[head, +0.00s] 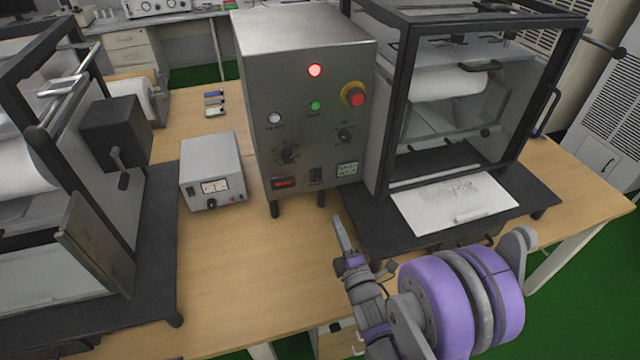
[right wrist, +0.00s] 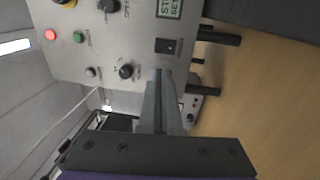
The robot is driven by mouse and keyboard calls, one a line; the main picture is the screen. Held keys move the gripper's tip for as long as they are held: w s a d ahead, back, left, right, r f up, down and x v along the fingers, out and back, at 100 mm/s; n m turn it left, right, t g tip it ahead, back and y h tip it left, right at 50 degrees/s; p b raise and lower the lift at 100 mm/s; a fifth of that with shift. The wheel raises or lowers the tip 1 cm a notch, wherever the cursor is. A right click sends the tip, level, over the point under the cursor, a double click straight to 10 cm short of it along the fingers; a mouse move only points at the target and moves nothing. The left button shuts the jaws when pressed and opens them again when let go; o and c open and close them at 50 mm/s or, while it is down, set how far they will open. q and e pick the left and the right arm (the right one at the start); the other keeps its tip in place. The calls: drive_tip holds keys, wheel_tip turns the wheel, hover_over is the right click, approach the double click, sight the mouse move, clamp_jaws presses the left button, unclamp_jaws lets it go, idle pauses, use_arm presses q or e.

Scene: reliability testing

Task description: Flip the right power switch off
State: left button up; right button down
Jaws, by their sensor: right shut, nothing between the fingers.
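The power switch is a small black rocker (head: 316,177) low on the front of the grey control box (head: 262,80), between a red display and a greenish screen. It also shows in the right wrist view (right wrist: 167,46), just beyond my fingertips. Which way the rocker is tipped is too small to tell. My right gripper (head: 340,222) is shut and empty, in front of and below the switch, with its fingers pointing toward the panel. In the right wrist view its closed fingertips (right wrist: 160,74) appear close to the switch; contact is not visible. My left gripper is out of view.
The panel has a lit red lamp (head: 315,70), a green button (head: 315,105), a red-and-yellow stop button (head: 354,95) and knobs. A framed machine (head: 480,90) stands at right, another machine (head: 60,180) at left. A small meter box (head: 211,170) sits on the wooden table (head: 225,270).

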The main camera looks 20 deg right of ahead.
drive_tip(key=shift+w, duration=0.1)
drive_tip(key=p, duration=0.4)
approach(317, 174)
drive_tip(key=w, duration=0.5)
drive_tip(key=shift+w+a+r, duration=0.1)
drive_tip(key=shift+w+r, duration=0.2)
drive_tip(key=shift+w, duration=0.65)
drive_tip(key=shift+w+r, duration=0.1)
